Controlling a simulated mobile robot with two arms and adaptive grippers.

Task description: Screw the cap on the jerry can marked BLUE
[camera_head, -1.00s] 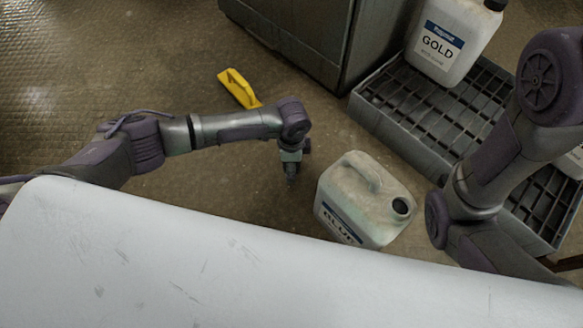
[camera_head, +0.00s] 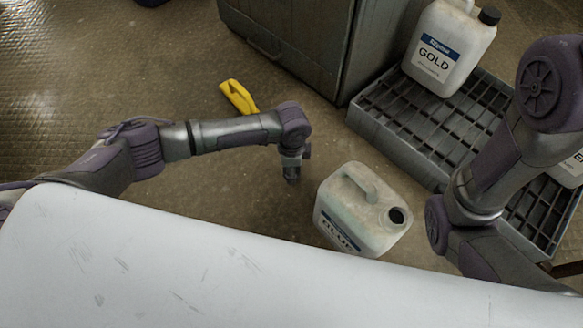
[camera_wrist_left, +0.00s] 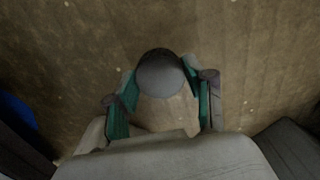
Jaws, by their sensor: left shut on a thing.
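The jerry can marked BLUE (camera_head: 350,212) stands upright on the floor in the head view, pale and dirty, with its open dark neck (camera_head: 397,216) at its right end. Its label is partly cut off by the white surface in front. My left gripper (camera_head: 291,176) hangs pointing down to the left of the can, apart from it. In the left wrist view its green fingers (camera_wrist_left: 160,82) are shut on a round dark-grey cap (camera_wrist_left: 160,74), with floor behind it. My right arm shows at the right, but its gripper is out of view.
A capped can marked GOLD (camera_head: 448,45) stands on a grey grid pallet (camera_head: 400,125) behind the BLUE can. Another can (camera_head: 572,170) is partly visible at the right edge. A yellow object (camera_head: 238,96) lies on the floor near a dark cabinet (camera_head: 290,45). A white surface (camera_head: 200,260) fills the foreground.

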